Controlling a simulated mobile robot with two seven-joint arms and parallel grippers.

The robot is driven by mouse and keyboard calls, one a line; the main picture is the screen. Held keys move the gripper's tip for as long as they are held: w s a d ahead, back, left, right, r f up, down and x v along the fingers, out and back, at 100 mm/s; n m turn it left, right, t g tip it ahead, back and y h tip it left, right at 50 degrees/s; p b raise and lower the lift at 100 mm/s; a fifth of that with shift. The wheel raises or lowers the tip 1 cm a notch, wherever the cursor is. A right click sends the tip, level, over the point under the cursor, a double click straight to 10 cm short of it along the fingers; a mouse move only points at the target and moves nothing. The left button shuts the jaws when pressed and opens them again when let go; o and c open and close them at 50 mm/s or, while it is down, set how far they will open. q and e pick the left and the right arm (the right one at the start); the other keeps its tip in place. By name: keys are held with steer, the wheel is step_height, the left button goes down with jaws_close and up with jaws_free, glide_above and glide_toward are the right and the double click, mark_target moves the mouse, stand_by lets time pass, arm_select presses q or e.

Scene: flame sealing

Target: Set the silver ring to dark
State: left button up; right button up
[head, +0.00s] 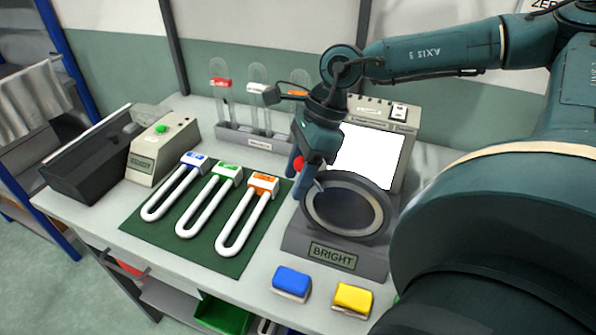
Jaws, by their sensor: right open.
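The silver ring (346,234) encircles a dark round glass on a grey stand (376,262). The stand's front plate reads BRIGHT (333,256). My right gripper (304,178) points down at the upper left edge of the ring, with its jaws open. A red part (298,163) shows beside its fingers. I cannot tell whether the fingers touch the ring. My left gripper is not in view.
A lit white panel (368,155) stands behind the ring. Several U-shaped tubes (205,213) lie on a green mat (140,229) to the left. A blue block (291,281) and a yellow block (353,298) sit in front. A tube rack (240,137) stands behind.

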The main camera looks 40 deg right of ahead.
steer(key=shift+c, duration=0.5)
steer(key=c, duration=0.6)
jaws_close()
